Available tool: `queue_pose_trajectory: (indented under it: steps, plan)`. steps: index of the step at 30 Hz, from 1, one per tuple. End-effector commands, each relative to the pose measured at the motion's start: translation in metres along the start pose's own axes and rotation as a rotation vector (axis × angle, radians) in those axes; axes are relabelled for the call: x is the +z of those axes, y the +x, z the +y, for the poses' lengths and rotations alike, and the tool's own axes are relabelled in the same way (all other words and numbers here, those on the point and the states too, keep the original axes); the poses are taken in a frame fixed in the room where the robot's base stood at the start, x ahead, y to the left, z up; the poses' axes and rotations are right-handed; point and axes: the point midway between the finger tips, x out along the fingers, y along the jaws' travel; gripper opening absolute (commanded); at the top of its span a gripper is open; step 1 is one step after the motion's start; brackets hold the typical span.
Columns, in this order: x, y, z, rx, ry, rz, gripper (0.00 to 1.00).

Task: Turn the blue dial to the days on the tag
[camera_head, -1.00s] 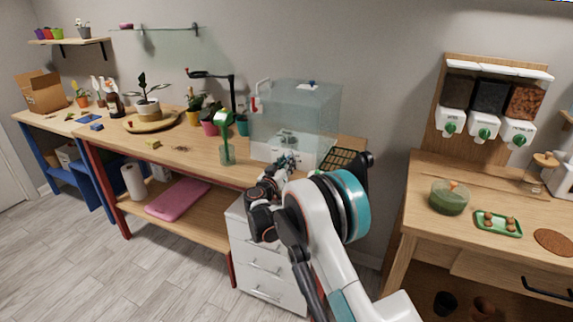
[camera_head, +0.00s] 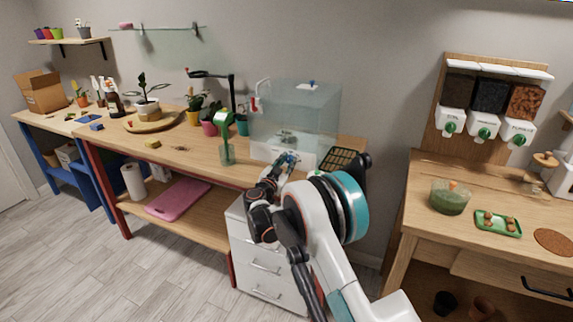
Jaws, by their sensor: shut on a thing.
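A clear tank (camera_head: 322,108) on a white base (camera_head: 262,151) stands at the back right of the long wooden bench. My gripper (camera_head: 288,158) is at the front of this base, at its middle, and is shut. Bluish patches show at my fingertips; this looks like the blue dial, mostly hidden by my fingers. The dial's marks and pointer are too small and covered to read. A small blue piece (camera_head: 311,85) also shows near the tank's top edge. I cannot make out the tag or its number of days.
A dark grid tray (camera_head: 342,160) lies to the right. Potted plants (camera_head: 208,123) stand behind the jar. White drawers (camera_head: 265,265) are below the bench. A second table (camera_head: 440,225) is at right.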

Motion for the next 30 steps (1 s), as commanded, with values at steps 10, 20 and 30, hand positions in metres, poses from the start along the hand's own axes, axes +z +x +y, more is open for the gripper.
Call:
queue_pose_trajectory:
  steps: [10, 20, 30]
  plan:
    - [0.000, 0.000, 0.000, 0.000, 0.007, 0.000, 0.00]
    - [0.000, 0.000, 0.000, 0.000, 0.006, 0.000, 0.44]
    - [0.000, -0.013, -0.001, -0.001, 0.006, 0.000, 0.44]
